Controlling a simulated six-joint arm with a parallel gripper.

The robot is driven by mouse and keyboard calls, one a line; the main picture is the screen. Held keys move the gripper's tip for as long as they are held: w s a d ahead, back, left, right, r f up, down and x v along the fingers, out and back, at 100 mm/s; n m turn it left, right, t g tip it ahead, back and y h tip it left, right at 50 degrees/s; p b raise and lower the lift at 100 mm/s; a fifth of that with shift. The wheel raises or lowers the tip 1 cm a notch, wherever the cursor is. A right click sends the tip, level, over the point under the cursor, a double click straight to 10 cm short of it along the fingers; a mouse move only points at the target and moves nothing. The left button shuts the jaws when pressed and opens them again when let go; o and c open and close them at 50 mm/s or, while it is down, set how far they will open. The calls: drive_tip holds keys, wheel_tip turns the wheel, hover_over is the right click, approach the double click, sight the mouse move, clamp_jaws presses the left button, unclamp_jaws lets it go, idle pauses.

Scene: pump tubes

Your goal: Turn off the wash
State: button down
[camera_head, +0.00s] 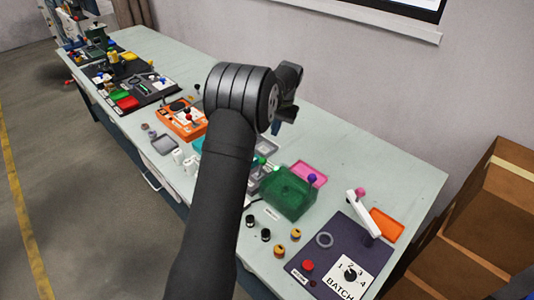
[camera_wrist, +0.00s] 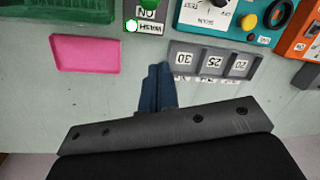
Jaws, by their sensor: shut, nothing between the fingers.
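The wash control shows in the wrist view as a small grey panel with an upside-down WASH label (camera_wrist: 148,28). A lit green lamp (camera_wrist: 131,25) sits beside the label, and the letters ON are printed next to it. A green knob (camera_wrist: 148,3) is cut off by the top edge. In the head view the green knob (camera_head: 262,160) stands left of a green box, partly behind my arm. My gripper (camera_wrist: 157,86) is shut and empty, its blue fingers apart from the panel. In the head view the blue fingertips (camera_head: 276,128) are mostly hidden by the wrist.
A green box (camera_head: 289,192) and a pink tray (camera_head: 308,173) stand beside the wash panel. A grey tray with numbered cells (camera_wrist: 211,62) and a teal panel (camera_wrist: 225,18) are on its other side. A dark BATCH panel (camera_head: 335,255) with a white lever is at the right.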

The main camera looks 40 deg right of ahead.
drive_tip(key=shift+f, duration=0.1)
idle(0.3)
drive_tip(key=f, duration=0.3)
drive_tip(key=w+f, duration=0.1)
drive_tip(key=f, duration=0.2)
drive_tip(key=a+f, duration=0.1)
drive_tip(key=f, duration=0.3)
drive_tip(key=shift+w+a, duration=0.1)
drive_tip(key=shift+w, duration=0.1)
drive_tip(key=shift+s+a+r, duration=0.45)
drive_tip(key=shift+a+r, duration=0.1)
drive_tip(key=shift+a, duration=0.25)
drive_tip(key=shift+s+a+r, duration=0.15)
drive_tip(key=shift+s+a, duration=0.05)
drive_tip(key=shift+a, duration=0.2)
drive_tip(key=shift+s+a+r, duration=0.15)
drive_tip(key=shift+a, duration=0.25)
drive_tip(key=shift+a, duration=0.15)
drive_tip(key=shift+a+r+h, duration=0.1)
drive_tip(key=shift+r+h, duration=0.05)
drive_tip(key=shift+h, duration=0.25)
